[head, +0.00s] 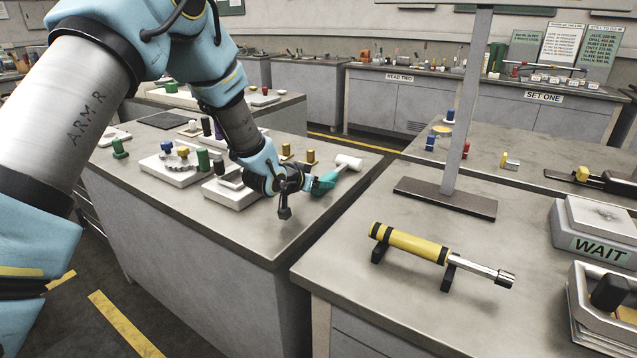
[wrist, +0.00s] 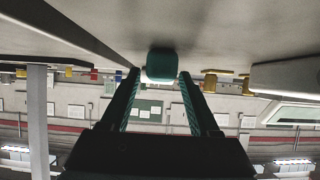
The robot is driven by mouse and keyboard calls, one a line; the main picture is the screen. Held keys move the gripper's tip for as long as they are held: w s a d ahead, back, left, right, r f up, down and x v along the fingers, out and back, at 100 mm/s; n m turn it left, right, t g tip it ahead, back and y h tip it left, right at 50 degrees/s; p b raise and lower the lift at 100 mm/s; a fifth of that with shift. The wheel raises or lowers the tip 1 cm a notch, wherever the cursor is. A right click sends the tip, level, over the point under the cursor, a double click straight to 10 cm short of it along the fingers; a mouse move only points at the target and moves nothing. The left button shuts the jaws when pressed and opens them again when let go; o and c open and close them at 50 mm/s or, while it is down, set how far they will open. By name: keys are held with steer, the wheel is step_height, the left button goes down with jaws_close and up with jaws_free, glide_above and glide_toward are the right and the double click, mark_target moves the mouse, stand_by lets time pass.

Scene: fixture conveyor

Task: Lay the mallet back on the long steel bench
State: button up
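The mallet has a white head (head: 348,162) and a teal handle (head: 323,183). In the head view it is over the right end of the long steel bench (head: 240,238), its head pointing to the upper right. My gripper (head: 308,184) is at the handle's near end, low over the bench. The mallet head is hidden there. I cannot tell whether the mallet touches the bench top.
White fixtures with coloured pegs (head: 203,160) stand left of my gripper, and yellow pegs (head: 310,156) behind it. A second bench on the right holds a post on a dark base (head: 440,199), a yellow-handled tool (head: 410,243) on stands and a WAIT box (head: 600,245). A gap separates the benches.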

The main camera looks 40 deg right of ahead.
steer(key=shift+o, duration=0.7)
steer(key=b+v, duration=0.2)
steer(key=v, duration=0.9)
